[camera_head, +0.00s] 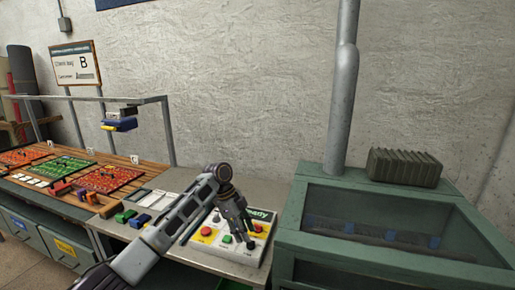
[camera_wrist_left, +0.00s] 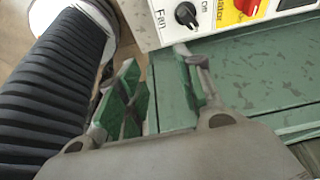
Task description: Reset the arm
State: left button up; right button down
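My left arm reaches in from the lower left in the head view. Its gripper (camera_head: 240,238) points down over the control panel (camera_head: 262,222), hiding part of it. The panel is pale, with coloured buttons and a sign reading "ready". In the left wrist view, my left gripper (camera_wrist_left: 156,60) has its green-padded fingers apart, with nothing between them. Beyond them is a white panel edge with a black knob (camera_wrist_left: 186,14) labelled "Fan" and a red switch (camera_wrist_left: 247,5) on yellow. I cannot tell any contact with the panel. My right gripper is not in view.
Coloured blocks (camera_head: 126,215) lie near my arm.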

pick_arm(q)
jog(key=s+f+n+t, duration=0.2)
jog(key=s+f+n, duration=0.5)
jog(key=s+f, duration=0.75)
jog(key=s+a+f+n+t+y, duration=0.2)
jog(key=s+a+n+t+y, duration=0.15)
jog(key=s+a+n, duration=1.2)
jog(key=s+a+f+m+g, duration=0.1)
jog(key=s+f+m, duration=0.15)
jog(key=f, duration=1.35)
jog(key=s+a+f+m+g, duration=0.1)
jog(key=s+f, duration=0.3)
jog(key=f, duration=1.3)
jog(key=s+a+f, duration=0.2)
jog(key=s+f, duration=0.8)
jog(key=s, duration=0.1)
jog(key=s+a+f+g, duration=0.1)
jog(key=s+a+f, duration=0.1)
jog(key=s+f, duration=0.8)
jog(key=shift+s+y, duration=0.35)
jog(key=shift+s, duration=0.35)
